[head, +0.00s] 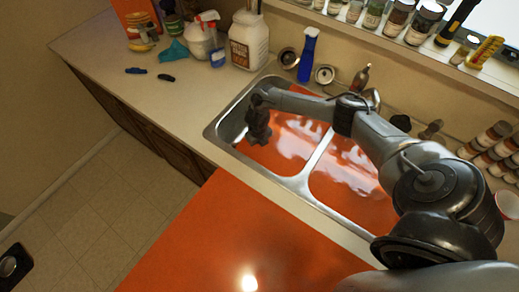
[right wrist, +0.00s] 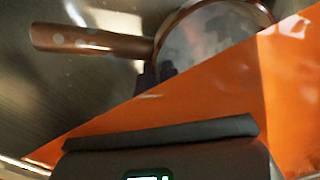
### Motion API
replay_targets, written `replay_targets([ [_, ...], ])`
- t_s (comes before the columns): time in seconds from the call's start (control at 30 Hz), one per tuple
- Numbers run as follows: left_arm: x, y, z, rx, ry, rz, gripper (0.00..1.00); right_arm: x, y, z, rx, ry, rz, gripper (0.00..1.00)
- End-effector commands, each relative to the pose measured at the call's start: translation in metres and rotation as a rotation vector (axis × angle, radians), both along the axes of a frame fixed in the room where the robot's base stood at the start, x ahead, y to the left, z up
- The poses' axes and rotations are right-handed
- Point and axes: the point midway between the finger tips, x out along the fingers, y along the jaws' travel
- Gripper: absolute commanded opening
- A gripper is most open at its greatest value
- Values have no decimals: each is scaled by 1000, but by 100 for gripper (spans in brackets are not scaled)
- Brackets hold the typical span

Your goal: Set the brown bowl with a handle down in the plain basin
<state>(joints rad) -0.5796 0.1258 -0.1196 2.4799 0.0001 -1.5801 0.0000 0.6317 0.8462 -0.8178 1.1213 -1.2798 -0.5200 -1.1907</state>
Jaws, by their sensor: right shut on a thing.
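The brown bowl (right wrist: 161,48) shows in the right wrist view, with a grey inside and a brown spotted handle (right wrist: 85,40) pointing left. My right gripper (right wrist: 155,75) is shut on the bowl's near rim; its fingertips are dark and partly hidden. In the head view my right gripper (head: 258,130) hangs down over the left basin (head: 230,128) of the double metal sink. I cannot make out the bowl there; the gripper and arm seem to hide it. The right basin (head: 350,185) lies beyond a metal divider (head: 318,155). My left gripper is not in view.
A glossy orange surface (head: 230,235) fills the foreground, and orange also shows inside both basins. The counter (head: 130,98) left of the sink is mostly clear.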

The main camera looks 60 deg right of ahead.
Motion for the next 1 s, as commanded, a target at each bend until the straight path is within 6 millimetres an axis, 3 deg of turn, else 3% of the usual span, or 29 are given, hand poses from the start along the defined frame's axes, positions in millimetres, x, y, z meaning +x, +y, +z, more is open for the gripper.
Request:
replay_targets([
  [0.3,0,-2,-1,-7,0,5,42,0,1,-33,0,1,0,0],
  [0.6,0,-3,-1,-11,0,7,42,0,0,-37,-1,0,1,0],
  [0.63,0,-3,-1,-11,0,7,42,-1,0,-38,-1,0,1,13],
  [0.77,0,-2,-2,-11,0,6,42,-1,0,-38,-1,0,1,33],
  [1.0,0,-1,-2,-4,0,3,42,-1,0,-37,-1,0,1,34],
])
